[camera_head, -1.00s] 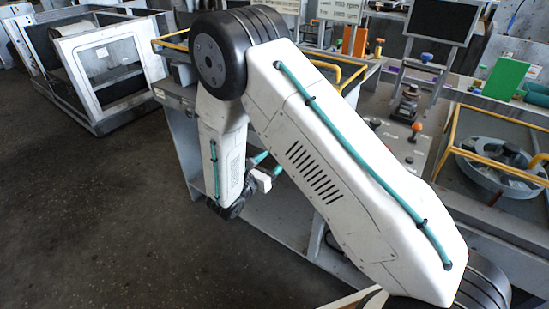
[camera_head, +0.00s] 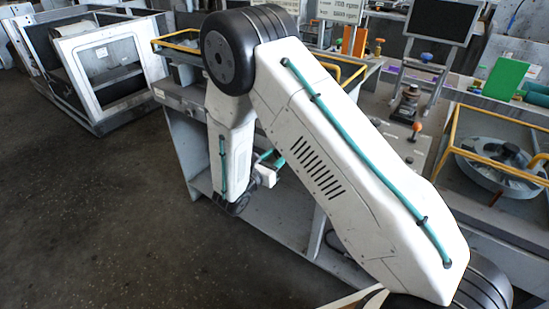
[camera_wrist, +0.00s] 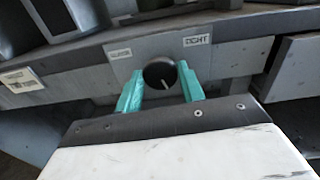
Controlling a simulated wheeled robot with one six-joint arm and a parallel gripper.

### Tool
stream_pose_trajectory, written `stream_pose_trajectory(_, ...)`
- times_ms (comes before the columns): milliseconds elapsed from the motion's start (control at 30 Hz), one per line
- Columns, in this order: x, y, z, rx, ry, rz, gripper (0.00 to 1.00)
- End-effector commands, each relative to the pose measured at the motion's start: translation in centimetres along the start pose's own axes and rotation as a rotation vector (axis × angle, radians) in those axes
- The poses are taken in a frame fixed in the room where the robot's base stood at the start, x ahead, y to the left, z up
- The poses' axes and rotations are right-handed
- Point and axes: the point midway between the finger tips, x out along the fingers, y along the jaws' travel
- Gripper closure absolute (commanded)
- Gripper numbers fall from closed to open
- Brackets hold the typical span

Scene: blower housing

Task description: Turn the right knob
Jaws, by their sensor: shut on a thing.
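The knob (camera_wrist: 162,73) is round and black with a white pointer line, on the grey front panel in the wrist view. A small label (camera_wrist: 197,40) above it to the right seems to read RIGHT. My gripper (camera_wrist: 160,82) has two teal fingers, one on each side of the knob, and is shut on it. The pointer line is tilted slightly off vertical.
A second label (camera_wrist: 120,53) is above the knob to the left, and a white tag (camera_wrist: 19,78) is further left. The bench edge juts out above the panel. In the head view, a control box with an orange-topped lever (camera_head: 416,128) stands right of my arm.

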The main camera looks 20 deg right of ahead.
Motion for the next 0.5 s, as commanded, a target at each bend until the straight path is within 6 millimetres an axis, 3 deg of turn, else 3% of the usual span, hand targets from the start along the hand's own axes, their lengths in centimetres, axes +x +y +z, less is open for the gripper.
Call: stream_pose_trajectory(500, -0.06, 0.02, -0.06, -0.367, 0.0, -0.001, 0.84)
